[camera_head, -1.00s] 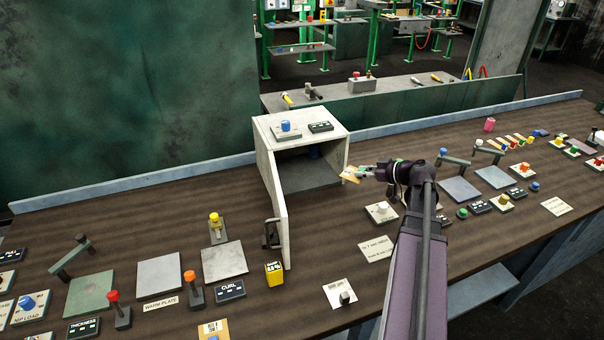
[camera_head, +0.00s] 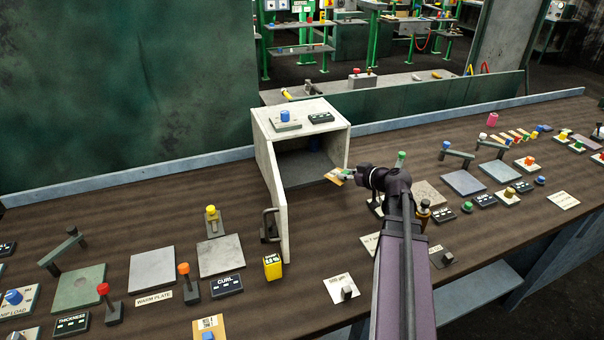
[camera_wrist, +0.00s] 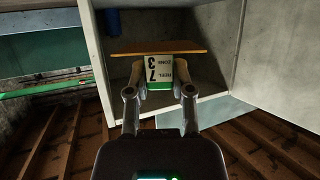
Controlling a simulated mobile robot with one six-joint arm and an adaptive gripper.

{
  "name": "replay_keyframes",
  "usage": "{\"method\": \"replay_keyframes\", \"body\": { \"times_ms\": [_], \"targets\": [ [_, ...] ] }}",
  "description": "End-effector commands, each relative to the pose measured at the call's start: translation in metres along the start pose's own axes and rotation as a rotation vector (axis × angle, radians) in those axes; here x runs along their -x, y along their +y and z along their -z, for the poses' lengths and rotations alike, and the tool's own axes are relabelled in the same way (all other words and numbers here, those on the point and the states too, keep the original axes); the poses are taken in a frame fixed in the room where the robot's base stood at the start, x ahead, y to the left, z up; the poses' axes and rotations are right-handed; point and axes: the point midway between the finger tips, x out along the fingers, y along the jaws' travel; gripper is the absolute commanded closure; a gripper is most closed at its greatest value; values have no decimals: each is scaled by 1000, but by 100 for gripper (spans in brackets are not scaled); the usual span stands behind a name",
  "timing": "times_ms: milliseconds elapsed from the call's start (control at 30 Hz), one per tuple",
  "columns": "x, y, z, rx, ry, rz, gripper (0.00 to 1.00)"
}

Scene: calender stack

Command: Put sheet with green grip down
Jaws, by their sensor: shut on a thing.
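My gripper (camera_head: 346,176) is shut on the green grip (camera_wrist: 158,86) of a thin orange-tan sheet. The grip carries a white label that shows a 7 and a 3. The sheet (camera_wrist: 160,48) lies across the view beyond my fingertips (camera_wrist: 159,92). In the head view the sheet (camera_head: 333,178) is in the air at the right front of a pale open-fronted box (camera_head: 268,160). In the wrist view the sheet is in front of the box's opening. Whether the sheet touches the box cannot be told.
The box's swung-out door (camera_head: 279,215) stands open on its left. A blue cylinder (camera_wrist: 112,22) stands inside the box. A yellow block (camera_head: 272,267) is near the door's front end. Plates, knobs and labels crowd the wooden bench at both sides.

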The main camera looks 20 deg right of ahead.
Motion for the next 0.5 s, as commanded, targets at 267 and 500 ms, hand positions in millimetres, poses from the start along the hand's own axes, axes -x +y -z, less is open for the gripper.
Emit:
{"method": "replay_keyframes", "body": {
  "times_ms": [267,500],
  "targets": [
    [-1,0,0,-3,1,-7,100],
    [-6,1,2,-2,0,-6,100]
  ]
}}
